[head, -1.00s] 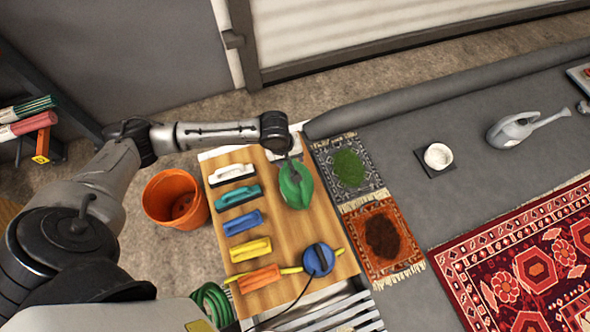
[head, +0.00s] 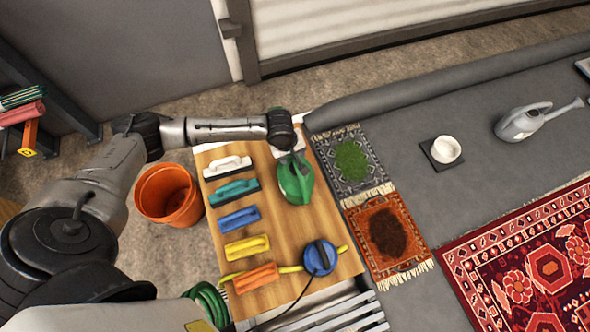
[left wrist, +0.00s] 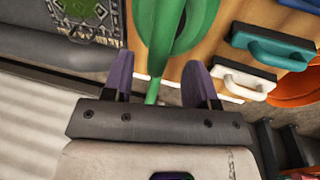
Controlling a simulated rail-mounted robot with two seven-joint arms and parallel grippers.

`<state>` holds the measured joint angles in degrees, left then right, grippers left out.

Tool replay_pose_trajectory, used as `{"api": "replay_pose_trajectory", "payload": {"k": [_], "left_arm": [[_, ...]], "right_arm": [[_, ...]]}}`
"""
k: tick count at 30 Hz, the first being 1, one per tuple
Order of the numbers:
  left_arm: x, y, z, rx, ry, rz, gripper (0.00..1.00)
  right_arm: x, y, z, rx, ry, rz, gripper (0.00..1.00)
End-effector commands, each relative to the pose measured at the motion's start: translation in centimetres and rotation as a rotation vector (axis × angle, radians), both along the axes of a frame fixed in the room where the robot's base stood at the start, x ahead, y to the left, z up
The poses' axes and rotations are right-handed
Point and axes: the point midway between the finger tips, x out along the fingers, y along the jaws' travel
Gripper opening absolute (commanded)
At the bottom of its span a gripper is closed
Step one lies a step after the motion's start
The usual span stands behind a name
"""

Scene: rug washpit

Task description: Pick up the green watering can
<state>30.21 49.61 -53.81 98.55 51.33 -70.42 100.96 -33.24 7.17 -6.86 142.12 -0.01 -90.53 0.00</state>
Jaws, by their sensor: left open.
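The green watering can (head: 297,183) stands on the wooden board (head: 328,225), near its far right edge. In the left wrist view its green body and handle (left wrist: 172,35) fill the upper middle. My left gripper (head: 294,156) is at the far side of the can. In the left wrist view the open left gripper (left wrist: 158,68) has one dark purple finger on each side of a narrow green part of the can. I cannot tell whether either finger touches it. My right gripper is not in view.
White, teal, blue, yellow and orange brushes (head: 240,219) line the board's left side. A blue round tool (head: 319,258) lies at the near right. An orange bucket (head: 168,195) stands left. Small rugs (head: 388,236) and a grey watering can (head: 524,122) are to the right.

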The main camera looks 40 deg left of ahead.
Motion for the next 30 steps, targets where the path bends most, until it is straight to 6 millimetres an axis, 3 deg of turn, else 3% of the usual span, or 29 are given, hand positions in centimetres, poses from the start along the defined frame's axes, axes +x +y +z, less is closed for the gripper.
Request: {"api": "replay_pose_trajectory", "payload": {"k": [13,23,30], "left_arm": [[0.8,-0.6,-4.5,0.001,-0.001,-0.001,0.53],[0.9,-0.7,-4.9,0.001,-0.001,-0.001,0.53],[0.9,-0.7,-4.9,0.0,0.0,-0.001,0.31]], "right_arm": [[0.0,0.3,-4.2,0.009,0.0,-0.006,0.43],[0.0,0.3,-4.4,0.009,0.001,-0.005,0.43],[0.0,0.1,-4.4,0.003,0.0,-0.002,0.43]]}}
